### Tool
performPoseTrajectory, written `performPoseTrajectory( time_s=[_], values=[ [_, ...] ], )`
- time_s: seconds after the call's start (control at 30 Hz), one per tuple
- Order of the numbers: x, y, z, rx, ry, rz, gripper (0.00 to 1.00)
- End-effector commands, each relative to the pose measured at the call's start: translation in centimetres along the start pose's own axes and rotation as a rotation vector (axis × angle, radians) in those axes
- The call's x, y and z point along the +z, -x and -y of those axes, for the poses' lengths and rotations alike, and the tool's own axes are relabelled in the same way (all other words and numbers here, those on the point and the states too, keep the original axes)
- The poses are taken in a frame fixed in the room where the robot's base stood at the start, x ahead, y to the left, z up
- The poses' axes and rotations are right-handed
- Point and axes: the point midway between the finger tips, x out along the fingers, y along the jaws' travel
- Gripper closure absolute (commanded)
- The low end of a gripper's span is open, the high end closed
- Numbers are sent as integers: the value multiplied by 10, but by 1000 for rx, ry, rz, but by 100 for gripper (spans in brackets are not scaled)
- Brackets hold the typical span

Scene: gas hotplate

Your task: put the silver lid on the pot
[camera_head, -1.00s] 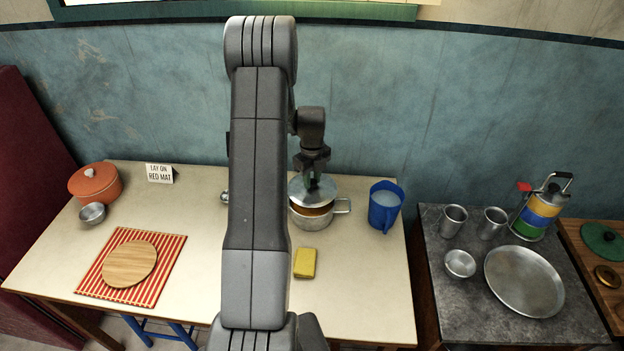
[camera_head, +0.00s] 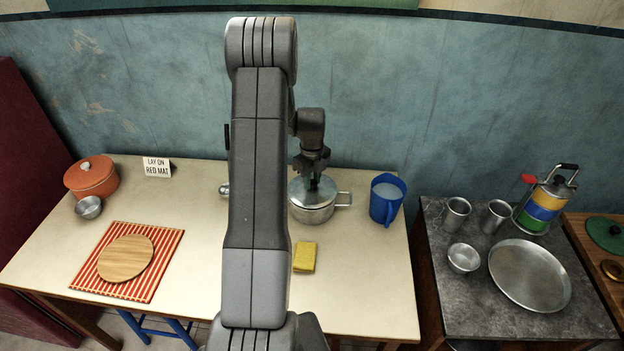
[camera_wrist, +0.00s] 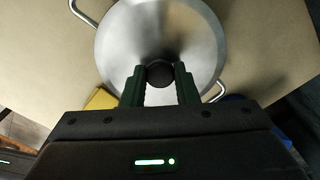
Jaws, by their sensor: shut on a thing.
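The silver lid (camera_head: 304,187) lies over the mouth of the silver pot (camera_head: 318,213) and looks level. In the wrist view the round lid (camera_wrist: 160,35) covers the pot's opening, and the pot's handles (camera_wrist: 218,92) stick out at its sides. My gripper (camera_head: 313,183) is directly above the lid. In the wrist view its two fingers (camera_wrist: 159,78) are shut on the lid's dark knob (camera_wrist: 160,73). The pot's inside is hidden by the lid, and part of the lid's left side is near my arm.
A blue jug (camera_head: 386,200) stands just right of the pot, and a yellow sponge (camera_head: 305,257) lies in front. An orange pot (camera_head: 92,177), a metal bowl (camera_head: 89,207) and a wooden board (camera_head: 126,259) on a red striped mat (camera_head: 161,276) are at left.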

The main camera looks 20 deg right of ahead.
Motion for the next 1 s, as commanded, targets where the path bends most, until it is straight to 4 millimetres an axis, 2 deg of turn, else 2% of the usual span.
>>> performPoseTrajectory(
  time_s=[0.7, 0.73, 0.83, 1.0],
  values=[
    [0, -15, 0, 0, 0, 0, 97],
    [0, -13, 0, 0, 0, 0, 67],
    [0, -13, 0, 0, 0, 0, 48],
    [0, -13, 0, 0, 0, 0, 48]
  ],
)
